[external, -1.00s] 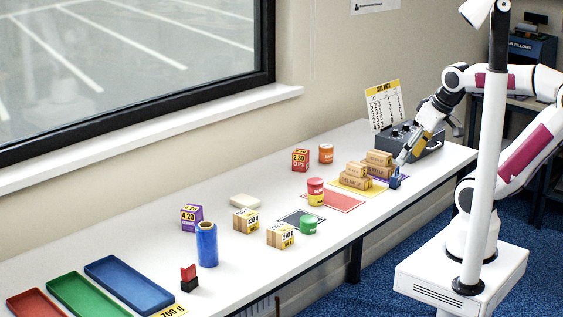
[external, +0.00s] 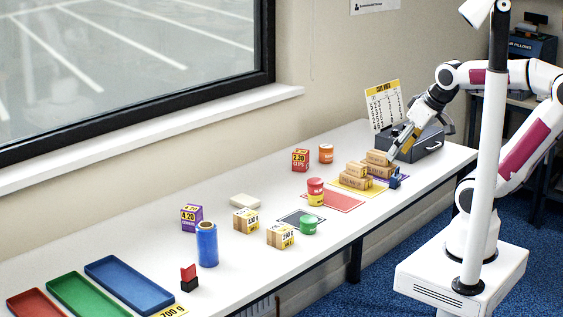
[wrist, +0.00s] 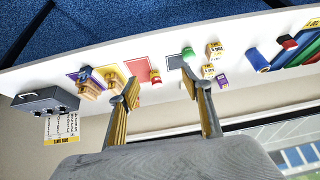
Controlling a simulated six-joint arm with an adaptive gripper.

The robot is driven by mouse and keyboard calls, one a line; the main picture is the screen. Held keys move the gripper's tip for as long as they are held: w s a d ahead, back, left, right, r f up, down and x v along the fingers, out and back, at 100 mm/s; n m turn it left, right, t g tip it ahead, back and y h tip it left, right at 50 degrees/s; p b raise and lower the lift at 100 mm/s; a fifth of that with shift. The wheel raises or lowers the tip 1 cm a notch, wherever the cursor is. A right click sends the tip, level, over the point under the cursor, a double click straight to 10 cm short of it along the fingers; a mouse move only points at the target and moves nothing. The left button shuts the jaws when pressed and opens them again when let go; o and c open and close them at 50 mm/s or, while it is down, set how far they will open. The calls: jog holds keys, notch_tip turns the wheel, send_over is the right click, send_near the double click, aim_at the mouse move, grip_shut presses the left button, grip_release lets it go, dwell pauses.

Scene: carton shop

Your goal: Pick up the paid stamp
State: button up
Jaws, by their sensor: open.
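Two small stamps are in view, and I cannot read which one says paid. A blue stamp (external: 395,180) stands at the front edge of the purple mat, right of the brown cartons; it also shows in the wrist view (wrist: 85,72). A stamp with a red top and black base (external: 189,279) stands near the coloured trays; it also shows in the wrist view (wrist: 288,42). My gripper (external: 391,156) is above the right end of the bench, over the cartons and close to the blue stamp. In the wrist view my gripper (wrist: 158,90) has its fingers wide apart with nothing between them.
Brown cartons (external: 357,176) are stacked on a yellow mat. A grey cash box (external: 428,141) stands behind my gripper. Jars, small priced boxes and a blue roll (external: 207,244) stand along the bench. Red, green and blue trays (external: 130,287) are at the left end.

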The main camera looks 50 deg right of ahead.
jog(key=w+a+n+t+y, duration=0.1)
jog(key=w+a+t+y, duration=0.2)
jog(key=w+a, duration=1.25)
jog(key=w+a+n+t+y, duration=0.1)
jog(key=w+a+t+y, duration=0.15)
jog(key=w+a, duration=1.3)
jog(key=s+a+f, duration=0.2)
jog(key=a+f, duration=0.2)
jog(key=a, duration=0.8)
jog(key=t+h, duration=0.1)
jog(key=t, duration=0.3)
send_over(217, 296)
jog(key=w, duration=0.6)
notch_tip(217, 296, down, 14)
jog(key=r, duration=0.1)
jog(key=shift+t+h, duration=0.65)
jog(key=shift+t, duration=0.3)
jog(key=s+f, duration=0.1)
jog(key=f, duration=0.1)
jog(key=s+f, duration=0.4)
jog(key=shift+s+a+f, duration=0.15)
jog(key=shift+a+f, duration=0.05)
jog(key=shift+f, duration=0.1)
jog(key=shift+s+d+f, duration=0.15)
jog(key=shift+s+f, duration=0.2)
